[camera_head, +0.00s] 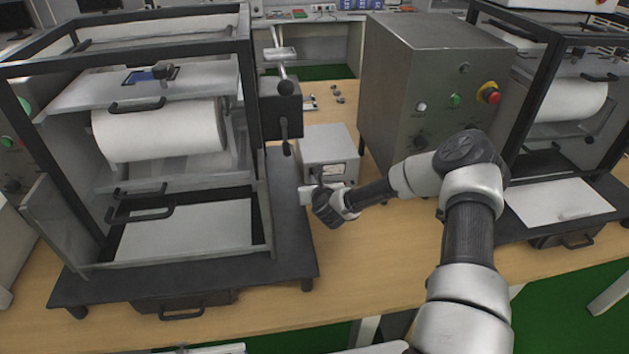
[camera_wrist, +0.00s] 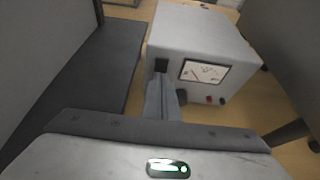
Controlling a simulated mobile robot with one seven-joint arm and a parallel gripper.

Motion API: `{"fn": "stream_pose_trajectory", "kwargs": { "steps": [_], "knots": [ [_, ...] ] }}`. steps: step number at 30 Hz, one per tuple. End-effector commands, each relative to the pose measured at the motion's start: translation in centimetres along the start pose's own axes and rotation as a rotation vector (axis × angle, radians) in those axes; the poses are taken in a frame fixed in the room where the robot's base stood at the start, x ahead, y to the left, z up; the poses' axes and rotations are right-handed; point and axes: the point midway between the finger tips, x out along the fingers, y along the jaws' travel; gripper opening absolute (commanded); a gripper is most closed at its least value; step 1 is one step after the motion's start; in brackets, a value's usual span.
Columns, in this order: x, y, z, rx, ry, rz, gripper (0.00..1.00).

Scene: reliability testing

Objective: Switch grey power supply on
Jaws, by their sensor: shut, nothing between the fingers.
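The grey power supply (camera_head: 327,143) is a small box on the wooden table, between the left framed machine and the large grey control cabinet. In the wrist view the power supply (camera_wrist: 203,30) shows its front panel with an analog meter (camera_wrist: 204,72), a black switch (camera_wrist: 162,64) at the panel's upper left, and red and dark terminals below the meter. My gripper (camera_head: 314,181) is at the front of the box. In the wrist view its shut fingers (camera_wrist: 161,86) point at the panel just below the switch. I cannot tell whether they touch it. The fingers hold nothing.
The left framed machine (camera_head: 255,205) with a white roll stands close to the left. The control cabinet (camera_head: 400,85) with several buttons stands to the right, and a second framed machine (camera_head: 560,95) is beyond it. Bare table (camera_head: 370,255) lies in front.

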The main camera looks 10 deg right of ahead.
Motion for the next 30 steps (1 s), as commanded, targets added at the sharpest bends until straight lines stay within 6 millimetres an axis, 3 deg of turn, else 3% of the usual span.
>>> {"fn": "stream_pose_trajectory", "kwargs": {
  "steps": [7, 9, 30],
  "knots": [
    [0.8, -0.1, -1.0, 0.000, -0.044, 0.000, 0.00],
    [0.5, 0.0, 0.1, 0.000, -0.049, 0.001, 0.00],
    [-0.2, -0.1, 2.1, -0.002, -0.058, -0.002, 0.00]
  ]
}}
